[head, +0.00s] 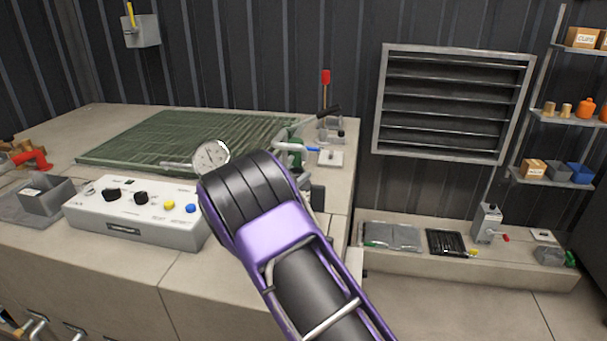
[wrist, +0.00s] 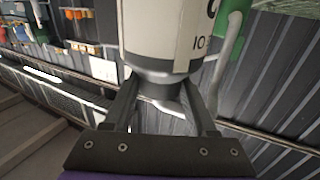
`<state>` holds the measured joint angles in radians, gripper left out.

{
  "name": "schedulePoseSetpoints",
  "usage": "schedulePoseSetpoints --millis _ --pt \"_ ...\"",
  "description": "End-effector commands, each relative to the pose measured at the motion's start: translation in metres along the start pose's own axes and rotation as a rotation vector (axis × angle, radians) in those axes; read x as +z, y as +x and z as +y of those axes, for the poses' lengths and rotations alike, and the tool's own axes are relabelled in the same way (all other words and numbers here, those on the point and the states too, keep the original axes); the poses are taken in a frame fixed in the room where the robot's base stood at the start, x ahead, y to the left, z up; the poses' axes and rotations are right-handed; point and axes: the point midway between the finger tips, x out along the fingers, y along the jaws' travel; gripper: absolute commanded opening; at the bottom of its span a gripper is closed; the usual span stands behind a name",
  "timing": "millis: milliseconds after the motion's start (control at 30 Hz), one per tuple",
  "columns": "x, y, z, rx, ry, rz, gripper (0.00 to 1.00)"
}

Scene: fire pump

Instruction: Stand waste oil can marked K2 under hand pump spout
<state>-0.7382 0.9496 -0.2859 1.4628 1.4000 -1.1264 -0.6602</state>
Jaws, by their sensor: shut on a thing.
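In the wrist view my gripper (wrist: 162,100) is shut on the dark lower end of a pale cylindrical thing (wrist: 165,32). Dark print, partly "10", shows at its right edge; I see no K2 mark and cannot tell whether it is the can. A green part (wrist: 232,45) with a grey curved pipe is beside it on the right. In the head view my arm hides the gripper and what it holds.
A round gauge (head: 211,156) shows left of my arm, by the control box (head: 135,212). A green grating (head: 185,138) covers the bench's back. A low ledge (head: 490,272) at right holds trays and a grey switch box (head: 487,223). Shelves (head: 560,120) hold small goods.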

Motion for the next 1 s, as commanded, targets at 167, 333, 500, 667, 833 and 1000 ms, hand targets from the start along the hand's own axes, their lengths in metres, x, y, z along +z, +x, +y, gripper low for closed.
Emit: schedulePoseSetpoints --millis 167,333,500,667,833,1000 --pt "-0.002 0.019 0.002 0.004 0.0 0.005 0.0" --pt "0.004 0.043 0.0 0.0 -0.002 0.002 0.0" --pt "0.01 0.041 0.0 0.0 0.0 0.003 0.0" --pt "0.011 0.041 0.001 0.001 0.0 0.003 0.0" --pt "0.015 0.041 0.0 0.0 0.0 0.001 0.64" --pt "0.015 0.041 0.0 0.0 -0.001 0.001 0.87"
